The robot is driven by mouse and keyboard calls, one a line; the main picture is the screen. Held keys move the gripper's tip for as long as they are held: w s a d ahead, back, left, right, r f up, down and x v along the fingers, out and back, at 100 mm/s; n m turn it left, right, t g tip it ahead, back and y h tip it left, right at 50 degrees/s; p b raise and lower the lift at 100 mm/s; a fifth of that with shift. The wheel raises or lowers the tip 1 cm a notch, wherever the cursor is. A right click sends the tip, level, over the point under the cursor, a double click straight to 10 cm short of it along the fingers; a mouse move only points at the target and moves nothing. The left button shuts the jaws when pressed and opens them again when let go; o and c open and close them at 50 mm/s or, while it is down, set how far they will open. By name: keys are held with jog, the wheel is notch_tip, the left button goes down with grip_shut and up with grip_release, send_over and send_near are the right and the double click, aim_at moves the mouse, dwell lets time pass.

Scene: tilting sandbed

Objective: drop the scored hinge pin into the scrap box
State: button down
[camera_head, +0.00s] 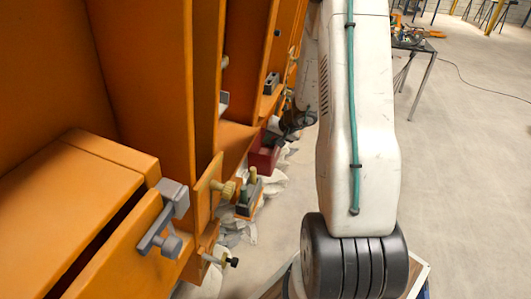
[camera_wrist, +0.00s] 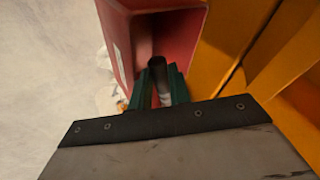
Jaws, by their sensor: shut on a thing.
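My gripper (camera_wrist: 159,78), with dark green fingers, is shut on the hinge pin (camera_wrist: 157,69), a dark rod with a lighter grey part lower down. In the wrist view the pin's dark end overlaps the near part of the red scrap box (camera_wrist: 117,40); I cannot tell how high the pin is relative to the rim. The box's inside is shadowed, and I see nothing in it. The scrap box also shows in the head view (camera_head: 262,160), against the orange frame. In that view the dark wrist end is beside the box, and the pin cannot be made out.
An orange steel frame (camera_head: 150,60) stands close on the left, with clamps and a brass knob (camera_head: 226,188) jutting out. Pale rubble or bags (camera_head: 236,233) lie at its foot. The concrete floor (camera_head: 460,190) is open to the right; a table (camera_head: 415,47) stands behind.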

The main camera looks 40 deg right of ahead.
jog(key=c, duration=1.2)
grip_release()
jog(key=shift+c, duration=0.2)
jog(key=shift+s, duration=0.1)
jog(key=a+v, duration=0.1)
jog(key=v, duration=0.6)
jog(key=shift+d+r, duration=0.35)
jog(key=shift+d, duration=0.2)
jog(key=shift+s, duration=0.1)
